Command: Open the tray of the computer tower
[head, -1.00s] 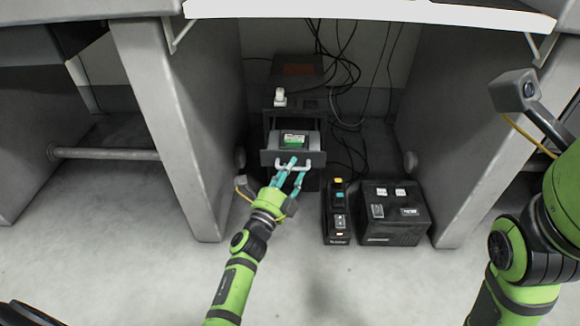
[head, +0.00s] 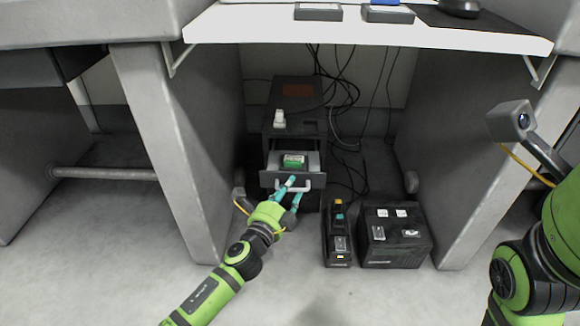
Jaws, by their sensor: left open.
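The dark computer tower (head: 296,92) stands upright under the desk, between two grey panels. Its tray (head: 268,179) is slid out at the front, and a green-and-white item (head: 294,160) lies in it. The tray front has a pale handle (head: 318,187). My left gripper (head: 294,189) is open, with its teal fingers at the left part of the handle. Whether they touch it I cannot tell. My right arm shows at the right edge, but its gripper fingers are not in view.
A black box (head: 396,250) with pale labels and a narrower black device (head: 338,246) stand on the floor right of the tower. A small white object (head: 279,119) is on the tower. Black cables (head: 345,95) hang behind. The white desktop (head: 400,30) is overhead. Floor in front is clear.

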